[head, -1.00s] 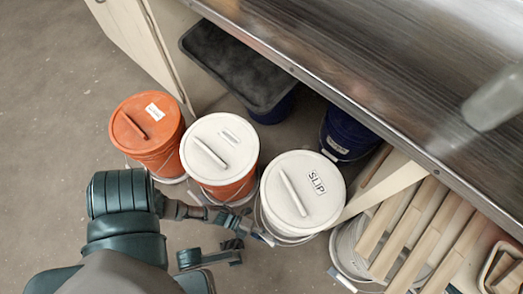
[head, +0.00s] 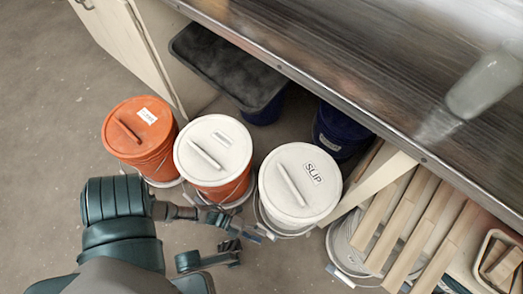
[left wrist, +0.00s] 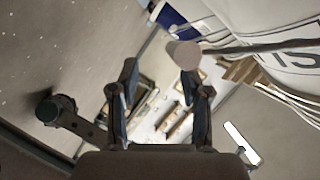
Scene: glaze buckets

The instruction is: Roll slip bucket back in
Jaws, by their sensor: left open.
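The slip bucket (head: 300,185) is white with a white lid marked SLIP. It stands upright on the floor in front of the counter opening, right of two other lidded buckets. My left gripper (head: 250,245) is low at its near left side, open and apparently empty. In the left wrist view, the open fingers (left wrist: 158,85) point past the white bucket wall (left wrist: 275,25), which carries large dark letters. A pale handle grip (left wrist: 184,53) on a dark wire lies just beyond the fingertips; contact cannot be told. My right gripper is out of view.
An orange bucket (head: 138,130) and a white-lidded orange bucket (head: 212,155) stand to the left. A dark bin (head: 230,68) and a blue bucket (head: 340,130) are under the counter (head: 330,50). Wooden slats (head: 420,225) over another bucket crowd the right. Floor at left is clear.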

